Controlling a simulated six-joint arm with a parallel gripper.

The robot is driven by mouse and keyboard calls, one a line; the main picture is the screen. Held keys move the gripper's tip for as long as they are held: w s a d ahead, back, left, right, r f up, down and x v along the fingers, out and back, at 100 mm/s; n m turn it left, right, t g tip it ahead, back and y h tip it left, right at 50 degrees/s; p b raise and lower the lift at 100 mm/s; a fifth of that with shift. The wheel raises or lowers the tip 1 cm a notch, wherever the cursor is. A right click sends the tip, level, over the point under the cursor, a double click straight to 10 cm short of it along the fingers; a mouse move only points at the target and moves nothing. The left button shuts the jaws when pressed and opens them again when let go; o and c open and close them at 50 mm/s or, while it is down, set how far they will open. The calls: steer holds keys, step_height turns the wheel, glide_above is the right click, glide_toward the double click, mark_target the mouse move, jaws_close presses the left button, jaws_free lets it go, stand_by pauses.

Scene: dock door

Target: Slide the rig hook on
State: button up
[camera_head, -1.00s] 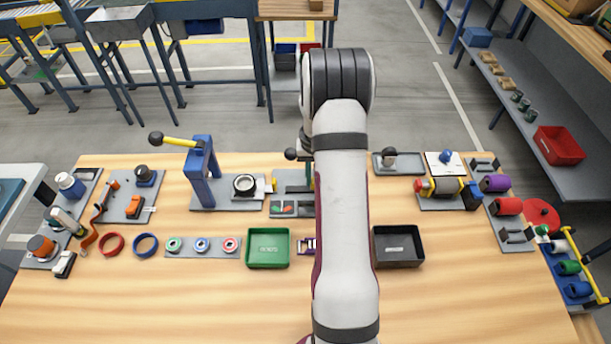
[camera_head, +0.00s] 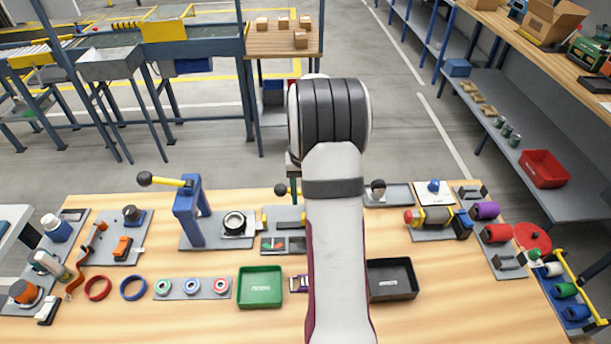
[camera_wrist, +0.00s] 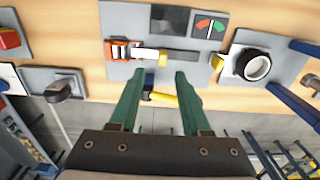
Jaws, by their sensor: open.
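A grey rig plate (camera_head: 283,214) lies on the bench at the back middle, partly hidden by my arm in the head view. In the wrist view the rig plate (camera_wrist: 190,20) carries a red-and-green gauge (camera_wrist: 208,25), a dark slot, an orange block (camera_wrist: 121,50) and a pale bar with a yellow end (camera_wrist: 150,54). I cannot tell for certain which part is the hook. My gripper (camera_wrist: 158,76) is open, its green fingers apart and pointing at the plate's edge. Nothing shows held between them. A black-and-yellow handle (camera_wrist: 176,97) shows between and beyond the fingers.
A grey plate with a ring fixture (camera_head: 235,222) and blue lever post (camera_head: 188,213) stand left of the rig. A green tray (camera_head: 261,287) and black tray (camera_head: 390,280) are nearer.

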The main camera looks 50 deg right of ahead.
step_height(320, 180, up, 9)
steer(key=shift+r, duration=0.15)
steer(key=s+a+r+n, duration=0.1)
steer(key=a+r, duration=0.3)
steer(key=a, duration=1)
steer(key=s+a+f+n+y, duration=0.1)
steer(key=s+a+n, duration=0.1)
steer(key=s+a, duration=1.6)
steer(key=shift+a+f+y, duration=0.35)
steer(key=shift+a+y, duration=0.05)
steer(key=shift+a, duration=0.25)
